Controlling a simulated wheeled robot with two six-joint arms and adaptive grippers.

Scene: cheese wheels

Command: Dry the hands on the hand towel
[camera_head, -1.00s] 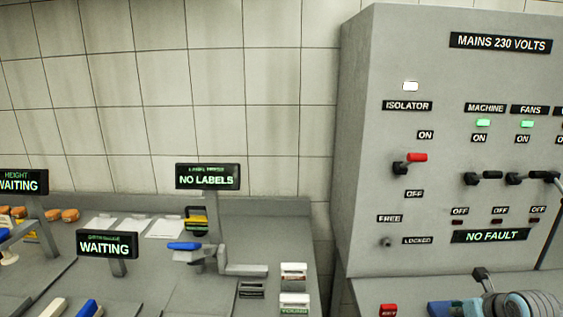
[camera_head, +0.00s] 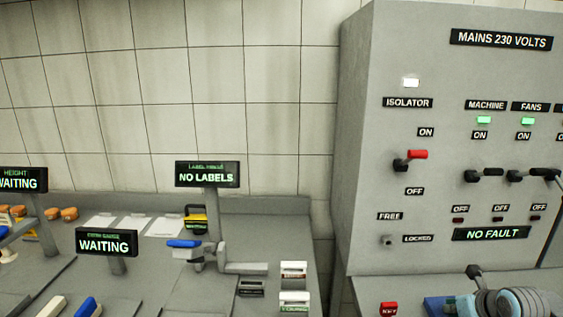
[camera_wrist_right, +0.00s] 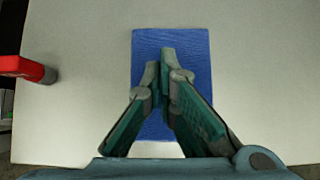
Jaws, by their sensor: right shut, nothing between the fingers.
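A flat blue rectangle that looks like the hand towel lies on a pale grey surface in the right wrist view (camera_wrist_right: 197,48). Its left part also shows at the bottom of the head view (camera_head: 437,305). My right gripper is shut and empty, its fingertips in front of the blue rectangle in the right wrist view (camera_wrist_right: 166,58). In the head view the right gripper (camera_head: 464,304) is at the bottom edge, by the blue rectangle. Whether the fingers touch the cloth I cannot tell. My left gripper is not in view.
A grey switch cabinet (camera_head: 365,150) with levers stands behind my right arm. A red block (camera_head: 389,309) sits left of the blue rectangle. A grey bench (camera_head: 265,210) with several display signs, a blue-topped tool and small boxes fills the left. A tiled wall (camera_head: 250,80) stands behind.

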